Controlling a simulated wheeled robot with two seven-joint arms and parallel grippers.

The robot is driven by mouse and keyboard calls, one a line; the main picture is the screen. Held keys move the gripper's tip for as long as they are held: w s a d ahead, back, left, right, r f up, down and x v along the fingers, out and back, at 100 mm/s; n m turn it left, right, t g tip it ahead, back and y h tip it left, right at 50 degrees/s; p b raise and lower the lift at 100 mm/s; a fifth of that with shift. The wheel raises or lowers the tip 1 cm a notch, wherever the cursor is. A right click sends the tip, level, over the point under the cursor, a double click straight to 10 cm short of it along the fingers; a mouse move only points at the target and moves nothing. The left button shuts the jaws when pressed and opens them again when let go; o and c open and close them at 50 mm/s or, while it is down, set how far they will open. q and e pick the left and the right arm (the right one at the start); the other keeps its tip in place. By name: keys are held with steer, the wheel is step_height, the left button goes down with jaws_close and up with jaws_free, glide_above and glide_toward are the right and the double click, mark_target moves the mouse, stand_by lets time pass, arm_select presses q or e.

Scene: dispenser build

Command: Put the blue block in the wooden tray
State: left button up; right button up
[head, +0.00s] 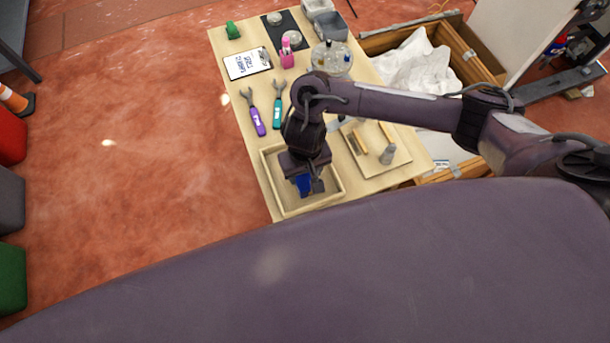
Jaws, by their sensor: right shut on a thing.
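The blue block (304,184) shows between the fingers of my right gripper (308,186). The gripper is shut on it and points down over the wooden tray (280,187), a shallow light box at the table's near left corner. The block appears inside the tray's outline; I cannot tell whether it touches the tray floor. The gripper body hides part of the tray and the block's top. My left gripper is not in view.
A board (399,158) with upright parts stands right of the tray. A purple wrench (257,121) and a teal wrench (278,112) lie behind it. Farther back are a clipboard (247,63), a pink holder (287,57) and grey bins (331,27). An open crate (465,68) stands right.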

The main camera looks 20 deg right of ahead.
steer(key=shift+f, duration=0.75)
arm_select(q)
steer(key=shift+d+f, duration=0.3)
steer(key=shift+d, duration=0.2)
arm_select(e)
steer(key=shift+w, duration=0.1)
steer(key=shift+f, duration=0.1)
steer(key=shift+f, duration=0.1)
steer(key=o, duration=1.4)
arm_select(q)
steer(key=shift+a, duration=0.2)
